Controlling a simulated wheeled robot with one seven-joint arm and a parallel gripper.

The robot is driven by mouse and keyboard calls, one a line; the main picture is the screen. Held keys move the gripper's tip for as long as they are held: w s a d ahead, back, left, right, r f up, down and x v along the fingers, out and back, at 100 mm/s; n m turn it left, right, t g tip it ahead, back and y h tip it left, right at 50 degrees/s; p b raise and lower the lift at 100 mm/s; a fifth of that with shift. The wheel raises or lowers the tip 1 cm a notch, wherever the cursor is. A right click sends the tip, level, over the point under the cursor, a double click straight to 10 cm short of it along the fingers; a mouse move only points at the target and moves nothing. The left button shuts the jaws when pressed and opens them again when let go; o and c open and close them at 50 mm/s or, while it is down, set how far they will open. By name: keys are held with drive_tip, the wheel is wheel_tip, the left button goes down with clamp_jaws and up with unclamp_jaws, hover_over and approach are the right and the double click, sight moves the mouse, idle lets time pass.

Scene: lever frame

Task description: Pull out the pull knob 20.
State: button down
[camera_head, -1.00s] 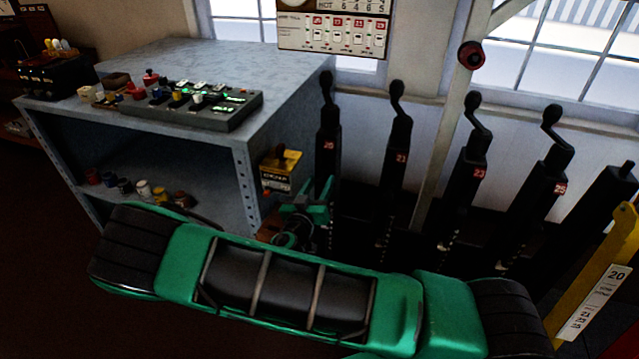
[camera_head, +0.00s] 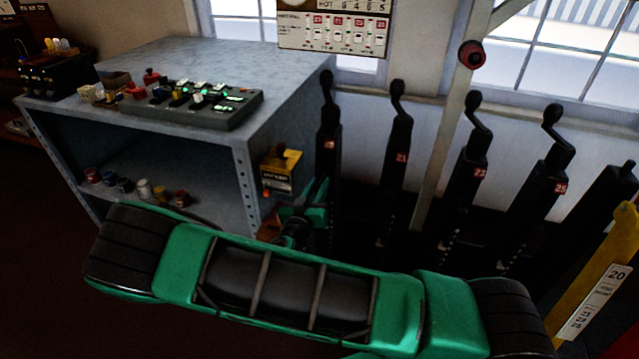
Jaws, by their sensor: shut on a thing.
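My gripper (camera_head: 318,192), green and dark, is just beyond my green arm, low in front of the leftmost black lever (camera_head: 328,120) and right of a small box (camera_head: 281,172). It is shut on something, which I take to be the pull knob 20. The knob itself is too dark and too covered by the gripper to make out. How far out it stands cannot be told. A plate marked 20 (camera_head: 595,300) is on a yellow post (camera_head: 590,268) at the right, away from my gripper.
Several tall black levers with red number plates stand in a row to the right of my gripper. A grey metal cabinet (camera_head: 190,55) with a control panel (camera_head: 195,105) is at the left. A red round knob (camera_head: 472,54) is on a pale post. My arm hides the lower middle.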

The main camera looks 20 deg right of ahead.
drive_tip(key=c, duration=1.5)
unclamp_jaws()
drive_tip(key=shift+s+a, duration=0.1)
drive_tip(key=shift+a, duration=0.05)
drive_tip(key=shift+s, duration=0.1)
drive_tip(key=v, duration=1)
drive_tip(key=shift+s+a, duration=0.2)
drive_tip(key=s+d+r+m+g, duration=0.2)
drive_tip(key=s+d+g, duration=0.25)
drive_tip(key=d, duration=0.35)
drive_tip(key=s+d+r+m+g+y, duration=0.1)
drive_tip(key=s+d+m+g, duration=0.15)
drive_tip(key=d+g, duration=0.4)
drive_tip(key=s+d+r+m+g, duration=0.15)
drive_tip(key=s+d+g, duration=0.25)
drive_tip(key=d, duration=0.4)
drive_tip(key=s+r+n+y, duration=0.1)
drive_tip(key=s+r+y, duration=0.2)
drive_tip(key=s, duration=0.3)
drive_tip(key=s+d+r+n+y, duration=0.1)
drive_tip(key=s+r+y, duration=0.2)
drive_tip(key=s+r, duration=0.2)
drive_tip(key=s+d+r+n+y, duration=0.1)
drive_tip(key=s+r+y, duration=0.2)
drive_tip(key=s+r, duration=0.2)
drive_tip(key=shift+s+d+n+y, duration=0.2)
drive_tip(key=shift+s+n+y, duration=0.2)
drive_tip(key=shift+s, duration=0.7)
